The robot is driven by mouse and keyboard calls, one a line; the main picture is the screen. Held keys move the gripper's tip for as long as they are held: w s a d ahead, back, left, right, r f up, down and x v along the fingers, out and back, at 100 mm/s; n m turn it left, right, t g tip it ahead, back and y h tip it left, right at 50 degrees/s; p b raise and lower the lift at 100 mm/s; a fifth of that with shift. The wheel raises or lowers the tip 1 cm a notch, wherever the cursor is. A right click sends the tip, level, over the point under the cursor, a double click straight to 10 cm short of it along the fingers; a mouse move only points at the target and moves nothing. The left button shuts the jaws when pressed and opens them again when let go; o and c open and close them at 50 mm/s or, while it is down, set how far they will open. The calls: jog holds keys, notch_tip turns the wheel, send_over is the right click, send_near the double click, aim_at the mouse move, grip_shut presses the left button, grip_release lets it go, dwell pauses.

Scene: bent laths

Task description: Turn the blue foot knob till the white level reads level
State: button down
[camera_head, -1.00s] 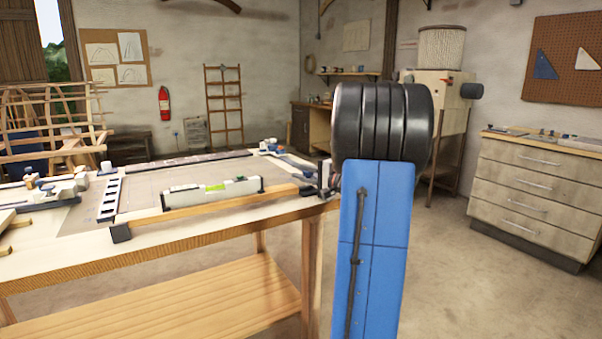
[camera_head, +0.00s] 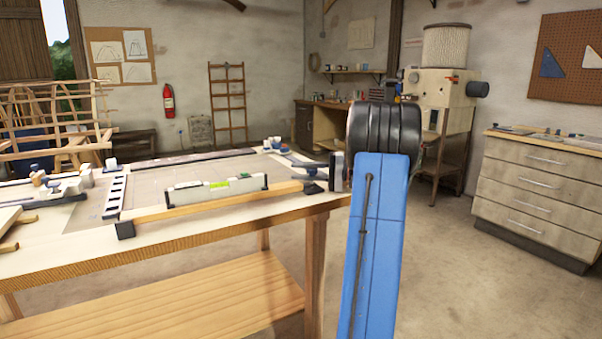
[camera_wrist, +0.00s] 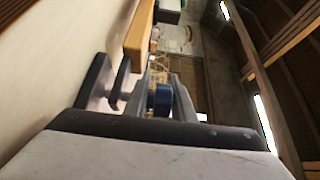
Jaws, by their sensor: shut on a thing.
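The white level (camera_head: 217,189) lies on a wooden lath (camera_head: 215,204) on the workbench, its green vial too small to read. The lath rests between dark end blocks, and its far right end is close to my arm. In the wrist view the blue foot knob (camera_wrist: 160,97) sits between the two grey fingers of my gripper (camera_wrist: 164,92), which is shut on it. The knob is hidden in the head view by my own arm. The wooden lath also shows in the wrist view (camera_wrist: 140,40), just beyond the fingers.
The workbench (camera_head: 180,245) carries clamps and fittings (camera_head: 62,188) at the left and more blue and white fittings (camera_head: 275,146) at the back. A drawer cabinet (camera_head: 535,190) stands at the right. The floor between bench and cabinet is clear.

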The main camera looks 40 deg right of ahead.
jog(key=c, duration=2.5)
grip_release()
jog(key=shift+r, duration=0.3)
jog(key=shift+c, duration=0.2)
jog(key=o, duration=0.8)
jog(key=shift+f, duration=0.1)
